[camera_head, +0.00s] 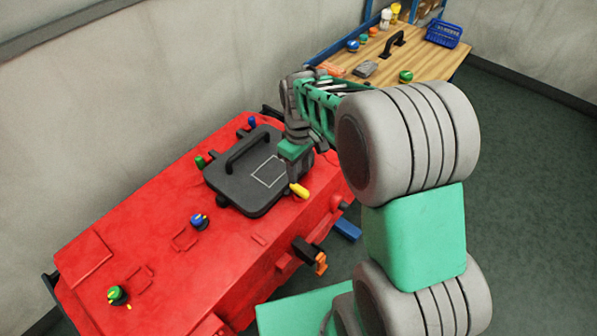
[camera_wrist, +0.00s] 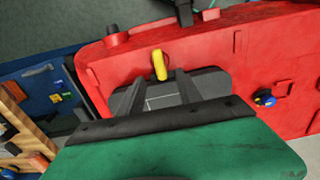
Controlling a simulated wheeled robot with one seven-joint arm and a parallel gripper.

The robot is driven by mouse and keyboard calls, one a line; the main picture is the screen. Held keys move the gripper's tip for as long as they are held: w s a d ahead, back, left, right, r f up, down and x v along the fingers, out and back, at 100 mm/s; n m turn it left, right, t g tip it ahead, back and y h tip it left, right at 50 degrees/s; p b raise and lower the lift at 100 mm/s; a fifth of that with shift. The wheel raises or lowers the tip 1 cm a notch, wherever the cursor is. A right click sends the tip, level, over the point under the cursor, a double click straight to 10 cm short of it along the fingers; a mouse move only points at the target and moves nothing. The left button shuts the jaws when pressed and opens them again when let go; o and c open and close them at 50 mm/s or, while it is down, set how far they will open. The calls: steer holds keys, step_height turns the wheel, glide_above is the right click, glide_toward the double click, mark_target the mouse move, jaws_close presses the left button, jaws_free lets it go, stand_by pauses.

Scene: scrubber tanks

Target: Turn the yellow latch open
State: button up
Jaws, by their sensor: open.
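The yellow latch (camera_head: 299,190) sits on the red tank (camera_head: 140,235) at the near right edge of its black lid (camera_head: 232,180). In the wrist view the yellow latch (camera_wrist: 159,64) shows just past my fingertips, roughly centred between them. My gripper (camera_wrist: 158,80) is open and empty, its two dark fingers over the edge of the lid. In the head view my wrist hangs over the right side of the lid, close to the latch, and hides most of my fingers. I cannot tell whether a finger touches the latch.
The lid has a raised black handle (camera_head: 247,148). Blue (camera_head: 199,221) and green (camera_head: 117,295) knobs stand on the tank. A black fitting with an orange end (camera_head: 320,263) sticks out of its side. A wooden bench (camera_head: 425,66) with a blue basket (camera_head: 444,34) stands behind. Floor at right is clear.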

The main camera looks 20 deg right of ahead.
mark_target(299, 188)
step_height(299, 188, down, 8)
steer(key=shift+r+p, duration=0.1)
steer(key=shift+p, duration=0.5)
jaws_close()
